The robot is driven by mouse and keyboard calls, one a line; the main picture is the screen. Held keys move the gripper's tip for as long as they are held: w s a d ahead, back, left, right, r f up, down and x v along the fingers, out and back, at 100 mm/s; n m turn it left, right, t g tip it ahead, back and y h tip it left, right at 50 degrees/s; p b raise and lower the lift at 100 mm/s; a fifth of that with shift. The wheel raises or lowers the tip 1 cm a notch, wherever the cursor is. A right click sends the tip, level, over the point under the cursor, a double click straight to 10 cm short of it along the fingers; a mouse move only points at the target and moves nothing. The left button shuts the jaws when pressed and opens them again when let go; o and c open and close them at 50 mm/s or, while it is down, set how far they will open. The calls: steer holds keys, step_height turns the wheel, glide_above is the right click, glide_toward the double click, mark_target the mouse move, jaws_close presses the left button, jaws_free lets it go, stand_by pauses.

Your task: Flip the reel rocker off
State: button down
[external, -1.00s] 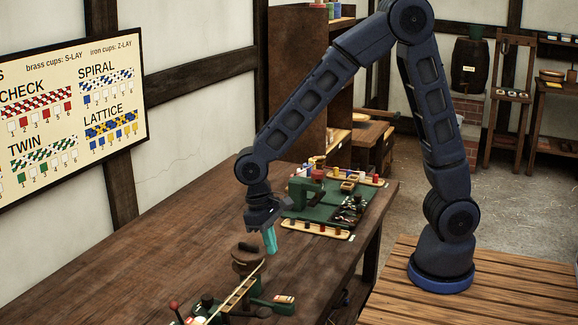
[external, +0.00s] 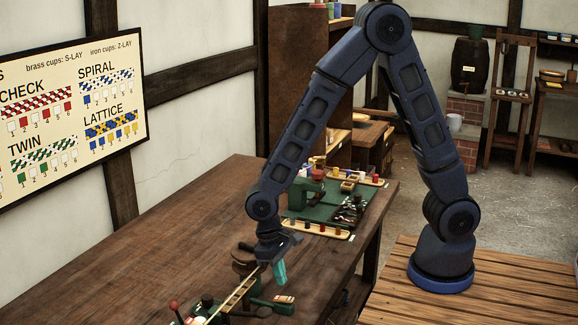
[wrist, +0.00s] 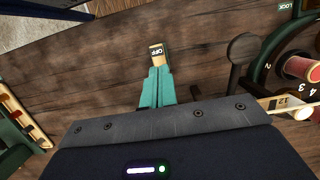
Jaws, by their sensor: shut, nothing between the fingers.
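The reel rocker (wrist: 156,52) is a small brass-coloured piece with a black OFF label, at the upper middle of the wrist view. Its lower part is hidden behind my fingertips. In the external view the rocker (external: 284,299) is a small pale patch at the right end of the green reel device, near the table's front edge. My gripper (wrist: 157,70) has teal fingers, shut together with nothing between them. In the external view my gripper (external: 281,284) points down just above the rocker. I cannot tell whether the fingertips touch it.
The green device (external: 262,303) has a wooden ladder-like strip (external: 238,294) and a red-knobbed lever (external: 173,306). In the wrist view a dark round knob (wrist: 243,46) and red spools (wrist: 298,68) stand to the right. A green mat (external: 318,210) with parts lies farther back.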

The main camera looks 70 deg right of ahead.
mark_target(283, 298)
steer(key=shift+x, duration=2.35)
steer(key=shift+s+f, duration=0.3)
steer(key=shift+s, duration=0.05)
steer(key=shift+w+d, duration=0.1)
steer(key=shift+w, duration=0.8)
